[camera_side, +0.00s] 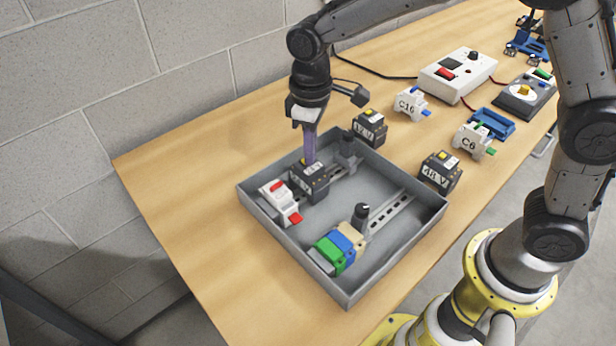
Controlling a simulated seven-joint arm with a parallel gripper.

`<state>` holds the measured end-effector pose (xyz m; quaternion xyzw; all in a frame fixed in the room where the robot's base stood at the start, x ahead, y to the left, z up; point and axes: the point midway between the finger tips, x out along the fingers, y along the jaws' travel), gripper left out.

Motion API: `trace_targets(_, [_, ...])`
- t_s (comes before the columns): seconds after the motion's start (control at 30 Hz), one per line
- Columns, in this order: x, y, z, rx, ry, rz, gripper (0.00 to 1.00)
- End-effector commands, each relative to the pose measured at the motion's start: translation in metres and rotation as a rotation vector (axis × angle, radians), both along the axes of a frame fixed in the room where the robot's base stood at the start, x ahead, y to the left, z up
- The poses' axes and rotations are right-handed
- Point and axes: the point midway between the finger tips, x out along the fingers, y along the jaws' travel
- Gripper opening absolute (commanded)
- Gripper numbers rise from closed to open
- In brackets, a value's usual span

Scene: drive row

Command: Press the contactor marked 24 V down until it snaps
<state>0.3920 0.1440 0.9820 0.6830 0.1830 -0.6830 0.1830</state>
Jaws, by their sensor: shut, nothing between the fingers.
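A dark contactor (310,184) stands at the back rail inside the grey tray. Its white label is too small to read surely, though it may be 24 V. My gripper (309,158) points straight down with its fingers shut and empty. The fingertips are at the contactor's top, and I cannot tell whether they touch or press it. A yellow part shows beside the tips. I cannot tell whether the contactor's foot is fully seated on the rail (338,171).
The grey tray (292,255) also holds a white breaker with red parts (280,201), left of the contactor, and coloured terminal blocks (340,247) on the front rail. Contactors marked 12 V (369,128) and 48 V (439,172) and breakers C16 (410,104) and C6 (473,141) stand outside.

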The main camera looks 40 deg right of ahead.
Motion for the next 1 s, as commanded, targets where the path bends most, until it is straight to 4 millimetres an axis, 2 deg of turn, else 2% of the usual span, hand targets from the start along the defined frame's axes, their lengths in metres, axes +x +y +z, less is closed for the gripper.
trace_targets(0.4, [0.0, 0.0, -0.011, 0.0, 0.0, 0.0, 0.0])
trace_targets(1.0, [0.0, 0.0, -0.013, 0.0, 0.001, 0.0, 0.0])
